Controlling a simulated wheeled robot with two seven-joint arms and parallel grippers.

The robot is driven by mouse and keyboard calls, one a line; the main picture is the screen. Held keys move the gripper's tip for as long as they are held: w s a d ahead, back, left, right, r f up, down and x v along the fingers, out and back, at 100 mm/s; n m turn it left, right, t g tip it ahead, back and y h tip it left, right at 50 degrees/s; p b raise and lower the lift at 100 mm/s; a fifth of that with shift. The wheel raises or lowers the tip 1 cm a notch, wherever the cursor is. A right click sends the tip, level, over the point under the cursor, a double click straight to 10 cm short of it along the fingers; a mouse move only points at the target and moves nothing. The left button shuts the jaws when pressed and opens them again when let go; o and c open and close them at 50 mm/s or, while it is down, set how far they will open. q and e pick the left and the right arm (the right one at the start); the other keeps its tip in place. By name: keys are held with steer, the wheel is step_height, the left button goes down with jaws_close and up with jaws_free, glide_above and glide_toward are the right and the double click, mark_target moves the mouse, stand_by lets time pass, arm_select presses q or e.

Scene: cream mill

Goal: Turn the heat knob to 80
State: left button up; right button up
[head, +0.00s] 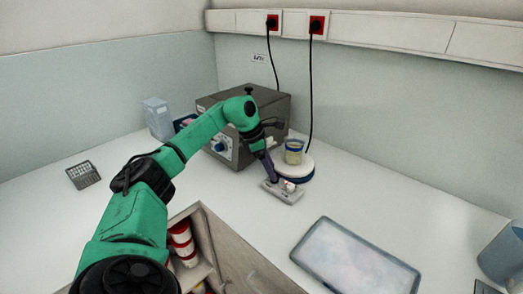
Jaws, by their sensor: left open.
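A small hotplate-like device (308,171) with a round white top and a dark blue rim stands right of centre on the bench. Its grey front control part (291,195) carries a small whitish knob-like piece (288,186); its marks are too small to read. A beaker (294,151) with yellowish contents stands on the top. My left gripper (274,180) is open and points down at the left of the control part, close to the knob. I cannot tell whether it touches it. My left forearm and gripper hide part of the device's left side. My right gripper is out of view.
A dark grey box-shaped oven (275,104) with a blue dial (219,147) stands behind my arm. A tray (352,262) lies at front right and a blue-grey container (503,257) at the right edge. A black rack (83,175) sits left. An open drawer (205,275) shows below.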

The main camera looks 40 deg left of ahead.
arm_select(q)
steer(key=v, duration=1.2)
